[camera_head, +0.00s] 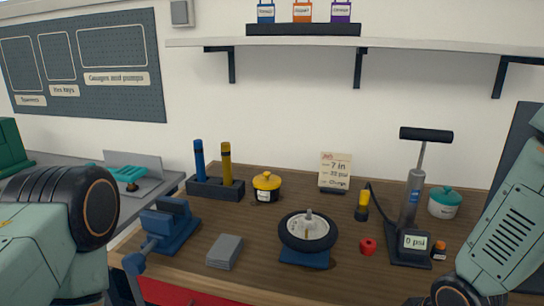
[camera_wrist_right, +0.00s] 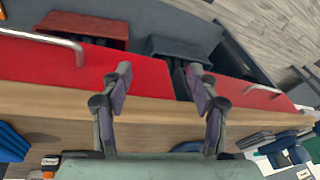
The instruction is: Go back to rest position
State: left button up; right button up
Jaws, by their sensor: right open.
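My right gripper (camera_wrist_right: 159,78) shows in the right wrist view with its two fingers spread apart and nothing between them. It is over the front edge of the wooden workbench, in front of its red drawer front (camera_wrist_right: 45,62). In the head view only links of my arms show, at the lower left and lower right; neither gripper is visible there. My left gripper is out of sight.
The workbench (camera_head: 275,180) holds a wheel (camera_head: 307,230), a blue vise (camera_head: 168,225), a grey block (camera_head: 225,251), a yellow pot (camera_head: 266,187), a pump (camera_head: 411,200), a red cap (camera_head: 368,246) and a teal-lidded jar (camera_head: 444,203). A shelf (camera_head: 400,43) is above.

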jog(key=s+d+f+m+g+h+b, duration=0.1)
jog(key=s+f+g+h+b, duration=0.1)
jog(key=s+f, duration=1.6)
jog(key=shift+s+d+f+g+b, duration=0.3)
jog(key=shift+s+b, duration=0.35)
jog(key=shift+s, duration=0.45)
